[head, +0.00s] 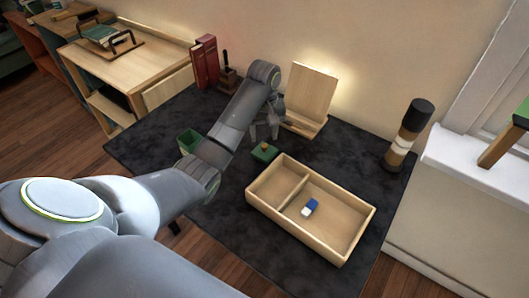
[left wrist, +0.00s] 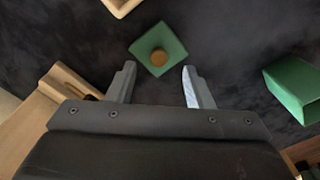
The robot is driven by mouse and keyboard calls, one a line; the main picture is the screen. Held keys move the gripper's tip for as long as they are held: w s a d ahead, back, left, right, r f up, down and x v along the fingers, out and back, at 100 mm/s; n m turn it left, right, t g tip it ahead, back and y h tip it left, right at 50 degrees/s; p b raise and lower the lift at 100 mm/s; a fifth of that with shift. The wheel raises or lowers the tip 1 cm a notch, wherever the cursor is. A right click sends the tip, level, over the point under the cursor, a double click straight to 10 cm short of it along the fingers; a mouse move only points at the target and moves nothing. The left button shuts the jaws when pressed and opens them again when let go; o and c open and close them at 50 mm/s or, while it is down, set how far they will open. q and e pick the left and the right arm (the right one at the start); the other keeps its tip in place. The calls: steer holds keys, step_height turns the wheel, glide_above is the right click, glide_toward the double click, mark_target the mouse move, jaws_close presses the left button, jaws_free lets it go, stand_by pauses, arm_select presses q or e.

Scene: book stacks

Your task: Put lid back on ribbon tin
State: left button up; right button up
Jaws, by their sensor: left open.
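The green square lid (head: 262,154) with a round wooden knob lies on the dark tabletop, just left of the wooden tray. In the left wrist view the lid (left wrist: 146,52) is just beyond my fingertips, roughly centred between them. The green tin (head: 189,143) stands apart to the left of the lid, partly beside my forearm; it also shows at the right edge of the left wrist view (left wrist: 290,88). My left gripper (head: 266,133) is open and empty above the table behind the lid; its fingers show in the wrist view (left wrist: 160,83). My right gripper is out of view.
A two-compartment wooden tray (head: 327,251) holds a blue-and-white block (head: 309,207). A wooden stand (head: 313,88) is close behind my gripper. Red books (head: 206,62) stand at the back left, and a banded cylinder (head: 406,135) at the right. Bare table lies between tin and lid.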

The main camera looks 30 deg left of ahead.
mark_target(264, 145)
arm_select(q)
steer(key=shift+f, duration=0.25)
steer(key=shift+w+f+b, duration=0.1)
steer(key=shift+f+b, duration=0.5)
steer(key=shift+f, duration=1.75)
jaws_close()
